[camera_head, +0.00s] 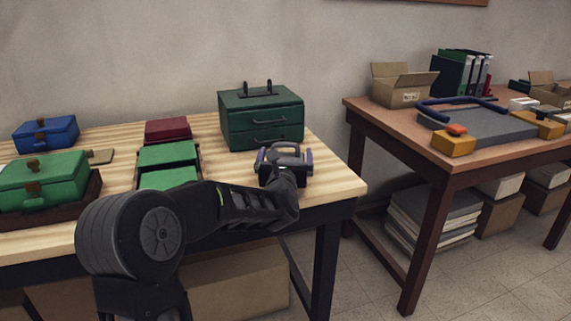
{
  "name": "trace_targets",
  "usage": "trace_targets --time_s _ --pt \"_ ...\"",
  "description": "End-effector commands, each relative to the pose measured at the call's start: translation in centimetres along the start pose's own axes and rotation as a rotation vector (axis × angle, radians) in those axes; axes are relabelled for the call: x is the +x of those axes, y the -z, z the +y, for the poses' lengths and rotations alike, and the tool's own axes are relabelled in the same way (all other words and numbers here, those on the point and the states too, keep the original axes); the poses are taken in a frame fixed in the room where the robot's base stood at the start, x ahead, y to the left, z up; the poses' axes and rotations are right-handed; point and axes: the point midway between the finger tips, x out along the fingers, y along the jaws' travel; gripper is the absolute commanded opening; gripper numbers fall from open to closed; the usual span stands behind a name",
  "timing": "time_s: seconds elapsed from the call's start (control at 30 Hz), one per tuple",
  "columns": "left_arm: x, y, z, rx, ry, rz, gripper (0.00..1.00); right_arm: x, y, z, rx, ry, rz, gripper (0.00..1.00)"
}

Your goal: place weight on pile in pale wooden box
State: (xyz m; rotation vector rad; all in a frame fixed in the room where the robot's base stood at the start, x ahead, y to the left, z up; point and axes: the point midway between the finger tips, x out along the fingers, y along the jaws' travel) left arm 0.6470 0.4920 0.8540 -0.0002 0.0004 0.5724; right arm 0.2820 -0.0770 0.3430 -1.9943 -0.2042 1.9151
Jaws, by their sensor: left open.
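A dark weight with a grey handle (286,146) stands near the right end of the left table, in front of a green drawer cabinet. My left gripper (284,163) is at the weight, with a bluish finger on either side of it. The fingers look open, and the gripper hides much of the weight's body. Green velvety pieces (168,154) lie in two groups left of the gripper, with thin wooden edges (199,153) beside them that may be the pale wooden box. My arm hides their near part. My right gripper is not in view.
The green drawer cabinet (261,118) stands close behind the gripper. A dark red block (168,130), a blue case (46,133) and a green case (43,178) on a dark tray (94,188) are farther left. A second table (390,115) stands right, across a gap.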

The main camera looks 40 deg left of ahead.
Motion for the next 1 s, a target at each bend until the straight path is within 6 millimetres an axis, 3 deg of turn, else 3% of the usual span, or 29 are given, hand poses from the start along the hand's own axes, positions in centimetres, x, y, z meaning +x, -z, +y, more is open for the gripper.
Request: trace_targets --time_s 0.17,1.0 --pt "-0.02 -0.01 -0.01 0.000 0.000 0.000 1.00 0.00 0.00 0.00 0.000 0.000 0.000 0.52" --pt "-0.02 -0.02 0.00 0.000 0.000 0.000 0.31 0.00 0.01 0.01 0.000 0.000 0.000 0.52"
